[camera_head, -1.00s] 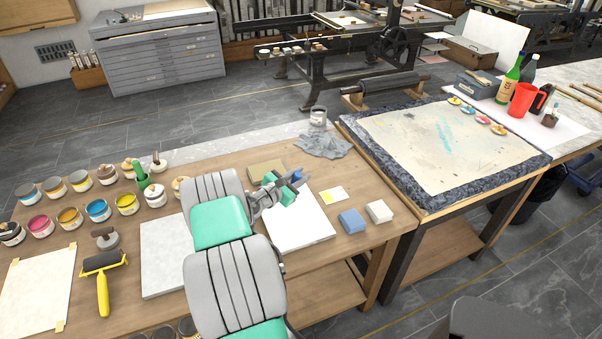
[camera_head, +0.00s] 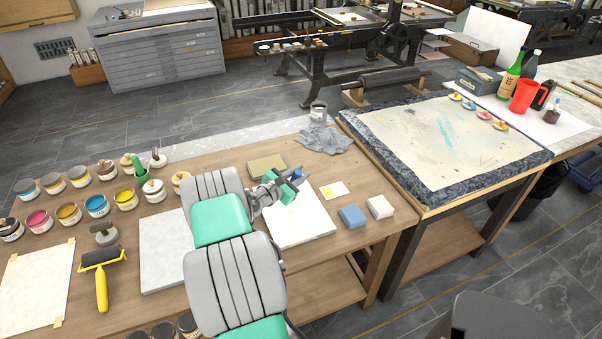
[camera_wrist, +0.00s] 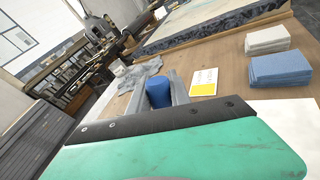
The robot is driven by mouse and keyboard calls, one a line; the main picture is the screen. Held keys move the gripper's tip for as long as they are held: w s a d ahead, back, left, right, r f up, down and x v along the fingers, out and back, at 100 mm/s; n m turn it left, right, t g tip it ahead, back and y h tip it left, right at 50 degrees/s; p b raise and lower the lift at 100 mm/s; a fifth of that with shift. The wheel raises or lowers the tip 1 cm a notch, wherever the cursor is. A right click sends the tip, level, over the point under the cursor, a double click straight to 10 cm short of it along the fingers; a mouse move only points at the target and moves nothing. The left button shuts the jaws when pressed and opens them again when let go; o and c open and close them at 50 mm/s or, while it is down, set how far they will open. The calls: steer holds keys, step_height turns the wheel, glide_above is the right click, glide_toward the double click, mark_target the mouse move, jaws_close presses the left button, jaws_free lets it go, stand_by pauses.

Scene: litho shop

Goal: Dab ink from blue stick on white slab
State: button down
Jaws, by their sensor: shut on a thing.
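My gripper (camera_head: 288,187) is shut on the blue stick (camera_head: 297,174). The stick's blue end also shows between the fingers in the wrist view (camera_wrist: 158,93); the rest of it is hidden. The gripper is over the upper left part of a white slab (camera_head: 305,220). I cannot tell whether the stick touches the slab. A second pale slab (camera_head: 163,262) lies to the left, partly behind my arm. A corner of white surface shows at the lower right in the wrist view (camera_wrist: 287,125). I cannot make out any ink mark on the slab near the gripper.
A blue block (camera_head: 353,217) and a whitish block (camera_head: 380,207) sit right of the slab, near a yellow-and-white card (camera_head: 334,191). An olive block (camera_head: 267,165) lies behind. Several ink tins stand left, with a yellow-handled roller (camera_head: 101,280). A grey cloth (camera_head: 325,140) lies at the back.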

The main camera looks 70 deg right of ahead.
steer(key=shift+f+b, duration=0.35)
steer(key=shift+f, duration=0.15)
stand_by(0.7)
step_height(320, 180, up, 7)
steer(key=p, duration=0.5)
stand_by(0.3)
